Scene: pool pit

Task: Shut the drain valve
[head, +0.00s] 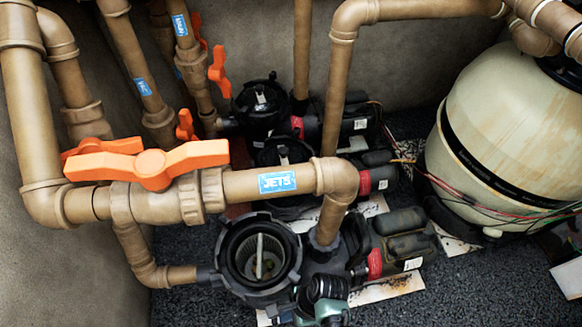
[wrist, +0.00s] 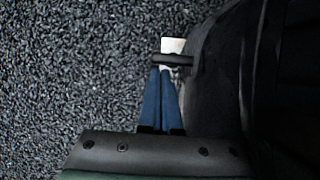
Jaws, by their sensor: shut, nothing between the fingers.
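In the wrist view, a short white stub (wrist: 173,45) with a dark bar (wrist: 175,60) across it sticks out beside a black rounded housing (wrist: 215,70). It looks like the drain valve, but no label shows. My gripper (wrist: 161,72) has its blue fingers together and empty, with their tips close to the dark bar. I cannot tell whether they touch it. In the head view, my wrist (head: 326,308) is at the bottom edge by the front pump, and the fingertips and the stub are hidden.
The front pump's open strainer basket (head: 262,258) is left of my wrist. A pipe with an orange JETS valve handle (head: 150,166) crosses above. Other pumps (head: 262,105) stand behind, and a large beige tank (head: 500,135) is at the right. Dark gravel (wrist: 80,60) is clear left of the fingers.

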